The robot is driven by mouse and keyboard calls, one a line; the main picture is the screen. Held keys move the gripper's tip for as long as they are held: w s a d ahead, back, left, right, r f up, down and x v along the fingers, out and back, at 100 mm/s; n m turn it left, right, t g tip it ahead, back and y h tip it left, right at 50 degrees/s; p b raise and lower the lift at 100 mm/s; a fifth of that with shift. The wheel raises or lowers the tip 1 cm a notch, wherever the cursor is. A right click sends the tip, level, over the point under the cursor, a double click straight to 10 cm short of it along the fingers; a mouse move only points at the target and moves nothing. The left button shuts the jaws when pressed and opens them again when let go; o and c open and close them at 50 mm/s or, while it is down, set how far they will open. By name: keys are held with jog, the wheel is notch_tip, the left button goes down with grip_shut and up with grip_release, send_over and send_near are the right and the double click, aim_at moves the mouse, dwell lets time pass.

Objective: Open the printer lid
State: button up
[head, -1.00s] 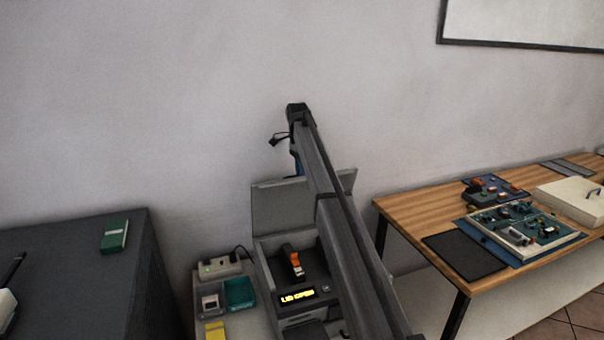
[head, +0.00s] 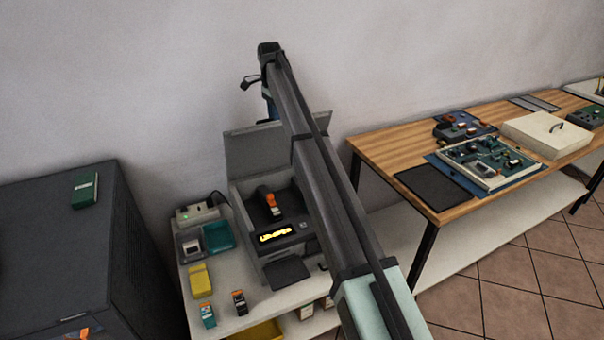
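The printer (head: 262,250) stands on a white stand at the centre, with a lit yellow display (head: 275,233) whose text is too small to read surely. Its grey lid (head: 255,150) stands upright at the back, open, and the bay below is exposed. An orange and black part (head: 272,205) sits inside the bay. My arm crosses in front of the printer's right side and hides part of the lid and body. The far end of my arm is above and behind the lid. My gripper's fingers are hidden there.
On the stand are a power strip (head: 197,212), a teal tray (head: 218,237), a yellow block (head: 200,281) and two small cartridges. A dark cabinet (head: 60,230) stands at left. A wooden table (head: 400,150) with circuit boards and a cream case (head: 547,135) is at right.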

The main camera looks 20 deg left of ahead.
jog(key=s+d+f+t+y, duration=0.2)
jog(key=s+d+f, duration=1.2)
jog(key=f, duration=0.3)
notch_tip(320, 180, up, 14)
jog(key=s+d, duration=0.1)
jog(key=d, duration=0.1)
jog(key=s+d+f+n+t+y, duration=0.1)
jog(key=s+d+f+n+y, duration=0.1)
jog(key=f, duration=0.7)
jog(key=shift+s, duration=0.55)
jog(key=shift+d+f, duration=0.1)
